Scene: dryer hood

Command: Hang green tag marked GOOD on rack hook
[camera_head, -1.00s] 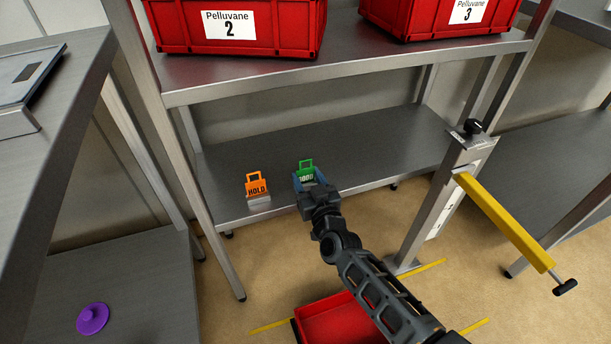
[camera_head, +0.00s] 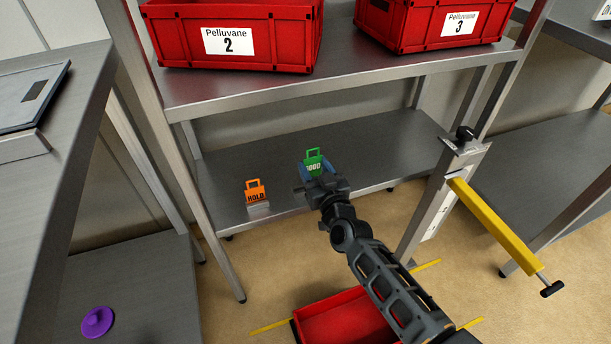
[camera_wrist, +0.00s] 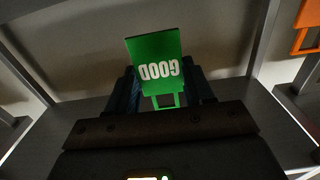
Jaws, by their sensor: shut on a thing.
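The green tag marked GOOD (camera_head: 314,162) has a loop handle at its top and stands upright between my fingers, above the lower shelf. In the wrist view the green tag (camera_wrist: 156,66) appears upside down. My gripper (camera_head: 316,172) is shut on the tag; its dark blue fingers (camera_wrist: 130,92) show on both sides of it. The orange HOLD tag (camera_head: 256,192) stands in a small grey holder on the lower shelf, left of my gripper. I cannot make out the rack hook for certain.
Red bins marked Pelluvane 2 (camera_head: 232,42) and Pelluvane 3 (camera_head: 440,24) sit on the upper shelf (camera_head: 340,75). A post at the right carries a yellow bar (camera_head: 495,230). A red tray (camera_head: 335,318) is on the floor below. A purple disc (camera_head: 97,321) lies lower left.

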